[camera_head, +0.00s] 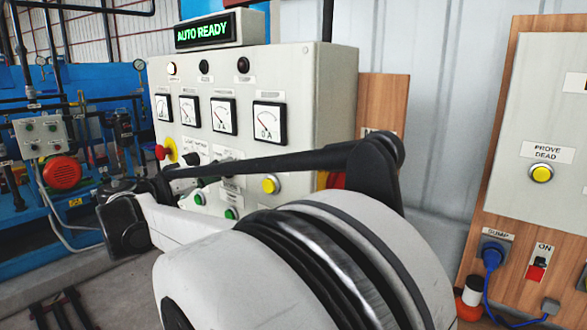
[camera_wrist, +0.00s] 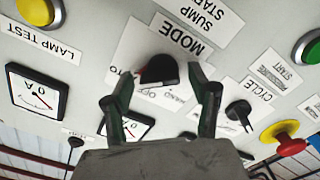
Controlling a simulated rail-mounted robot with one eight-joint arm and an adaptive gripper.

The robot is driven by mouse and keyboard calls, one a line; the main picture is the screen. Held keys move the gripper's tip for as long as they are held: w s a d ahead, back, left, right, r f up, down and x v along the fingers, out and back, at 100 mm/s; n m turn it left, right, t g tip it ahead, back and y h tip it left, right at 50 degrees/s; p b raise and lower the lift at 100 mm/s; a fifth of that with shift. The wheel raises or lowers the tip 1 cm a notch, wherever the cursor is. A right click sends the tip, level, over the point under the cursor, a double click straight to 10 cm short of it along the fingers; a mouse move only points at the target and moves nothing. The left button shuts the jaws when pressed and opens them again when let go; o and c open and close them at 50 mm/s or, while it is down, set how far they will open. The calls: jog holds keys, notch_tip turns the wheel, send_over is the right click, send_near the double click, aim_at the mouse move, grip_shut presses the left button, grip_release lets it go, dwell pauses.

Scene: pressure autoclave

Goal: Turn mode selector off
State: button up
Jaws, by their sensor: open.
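The mode selector (camera_wrist: 158,72) is a black knob on the grey panel, below the upside-down MODE label in the wrist view. A red mark shows at its left side, toward the partly hidden label ending in "TO". The OFF and HAND labels sit just below it. My gripper (camera_wrist: 160,82) is open, with one finger on each side of the knob; I cannot tell whether they touch it. In the head view my arm covers part of the control panel (camera_head: 320,90), and I cannot clearly make out the selector there. The display (camera_head: 204,31) reads AUTO READY.
The cycle selector (camera_wrist: 238,112) is close to the right finger in the wrist view. A red emergency button (camera_wrist: 281,132) lies beyond it. A second panel (camera_head: 560,110) stands at the right in the head view.

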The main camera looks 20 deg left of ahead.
jog(key=shift+w, duration=0.3)
jog(key=c, duration=1.1)
jog(key=shift+c, duration=0.2)
jog(key=shift+n, duration=0.4)
jog(key=n, duration=0.4)
jog(key=shift+a+n+b, duration=0.1)
jog(key=shift+n+b, duration=0.2)
jog(key=shift+b, duration=0.1)
jog(key=n, duration=0.4)
jog(key=shift+a+n, duration=0.1)
jog(key=shift+n, duration=0.2)
jog(key=shift+r, duration=0.1)
